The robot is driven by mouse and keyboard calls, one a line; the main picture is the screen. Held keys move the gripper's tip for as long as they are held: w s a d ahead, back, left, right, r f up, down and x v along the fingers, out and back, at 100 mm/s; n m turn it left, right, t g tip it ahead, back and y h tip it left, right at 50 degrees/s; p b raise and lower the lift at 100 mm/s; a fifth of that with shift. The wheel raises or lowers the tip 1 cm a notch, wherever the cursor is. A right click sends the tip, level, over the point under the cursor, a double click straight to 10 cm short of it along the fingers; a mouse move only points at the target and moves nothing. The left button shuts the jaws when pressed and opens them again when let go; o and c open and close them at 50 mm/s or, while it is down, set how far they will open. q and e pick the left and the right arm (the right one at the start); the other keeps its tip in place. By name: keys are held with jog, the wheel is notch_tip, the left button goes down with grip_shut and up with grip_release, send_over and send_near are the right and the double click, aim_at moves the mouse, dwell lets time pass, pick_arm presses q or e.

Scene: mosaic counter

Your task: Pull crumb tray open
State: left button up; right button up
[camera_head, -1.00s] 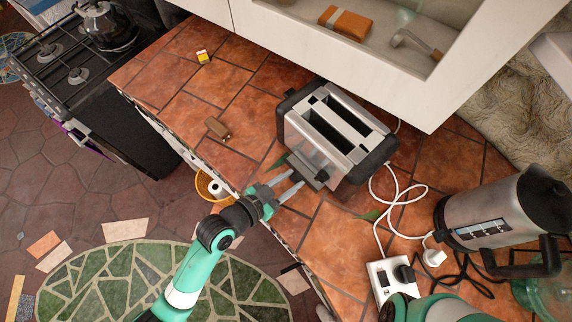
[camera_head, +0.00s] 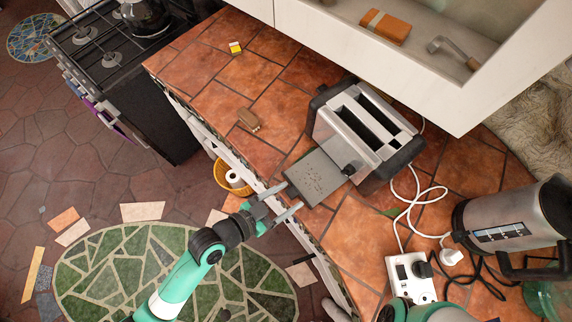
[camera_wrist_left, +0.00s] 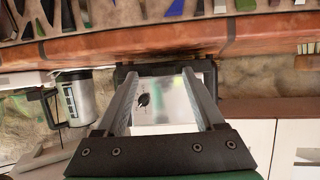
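The crumb tray (camera_head: 318,180) is a flat grey plate with dark crumbs on it. It sticks well out of the near side of the silver and black toaster (camera_head: 345,140), above the counter. My left gripper (camera_head: 295,194) is at the tray's outer end, with its fingers spread apart near the two front corners. Whether the fingertips touch the tray is hard to tell. In the left wrist view the fingers (camera_wrist_left: 160,90) are wide apart, with the toaster's shiny side and a black knob (camera_wrist_left: 142,100) seen between them. My right gripper is not in view.
A kettle (camera_head: 510,220) and a white socket block (camera_head: 410,276) with cables stand right of the toaster. The counter edge runs below my left gripper.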

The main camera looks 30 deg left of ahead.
pick_arm(q)
jog(key=shift+a, duration=0.1)
dwell(0.3)
jog(key=shift+s+a+r, duration=0.1)
jog(key=v, duration=1.1)
jog(key=shift+s, duration=0.15)
